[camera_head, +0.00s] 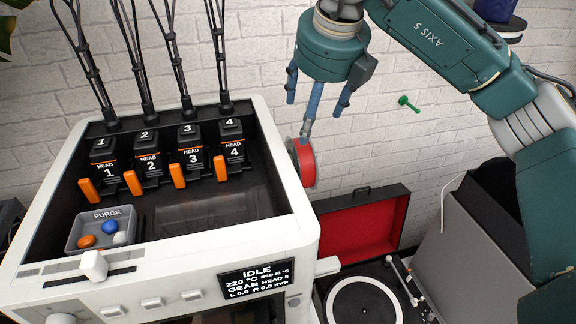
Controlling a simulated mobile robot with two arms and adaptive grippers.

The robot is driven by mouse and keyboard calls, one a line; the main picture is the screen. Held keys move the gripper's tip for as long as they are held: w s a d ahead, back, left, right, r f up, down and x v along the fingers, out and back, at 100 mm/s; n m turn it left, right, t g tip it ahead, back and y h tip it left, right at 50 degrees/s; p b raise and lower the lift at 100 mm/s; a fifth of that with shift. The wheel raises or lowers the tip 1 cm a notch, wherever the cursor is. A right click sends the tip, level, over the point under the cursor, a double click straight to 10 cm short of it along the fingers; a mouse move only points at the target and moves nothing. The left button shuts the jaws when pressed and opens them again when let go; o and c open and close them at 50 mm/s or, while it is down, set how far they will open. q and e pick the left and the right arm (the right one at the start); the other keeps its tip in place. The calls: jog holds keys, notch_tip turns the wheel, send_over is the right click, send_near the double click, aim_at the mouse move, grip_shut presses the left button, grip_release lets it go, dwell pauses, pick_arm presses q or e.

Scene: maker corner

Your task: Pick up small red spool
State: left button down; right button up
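A small red spool (306,163) sits against the right side of the white printer (292,183), near its back corner, seen nearly edge-on. My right gripper (317,98) hangs from the arm that comes in from the right. It is above the spool, with its blue fingers pointing down and spread apart. The longest finger's grey tip reaches close to the spool's top edge; I cannot tell whether it touches. Nothing is visibly held. My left gripper is not in view.
The printer's open top shows several tool heads with cables rising from them, and a grey purge tray (76,240) with small balls. A turntable (362,302) with an open red-lined lid (352,229) stands lower right. A green peg (408,103) is at the brick wall.

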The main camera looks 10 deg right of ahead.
aim_at(300, 148)
jog(key=x, duration=0.7)
jog(key=shift+w+a+f, duration=0.2)
jog(key=shift+a, duration=0.05)
jog(key=shift+d+f, duration=0.15)
jog(key=shift+f, duration=0.4)
jog(key=shift+w+f+p, duration=0.2)
jog(key=shift+f+p, duration=0.1)
jog(key=p+x, duration=0.2)
jog(key=x, duration=0.1)
jog(key=shift+w+f, duration=0.2)
jog(key=shift+f, duration=0.15)
jog(key=shift+w+f, duration=0.15)
jog(key=shift+f, duration=0.3)
jog(key=c, duration=1.8)
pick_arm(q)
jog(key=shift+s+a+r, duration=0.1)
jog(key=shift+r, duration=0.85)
pick_arm(e)
jog(key=shift+r, duration=0.1)
grip_shut()
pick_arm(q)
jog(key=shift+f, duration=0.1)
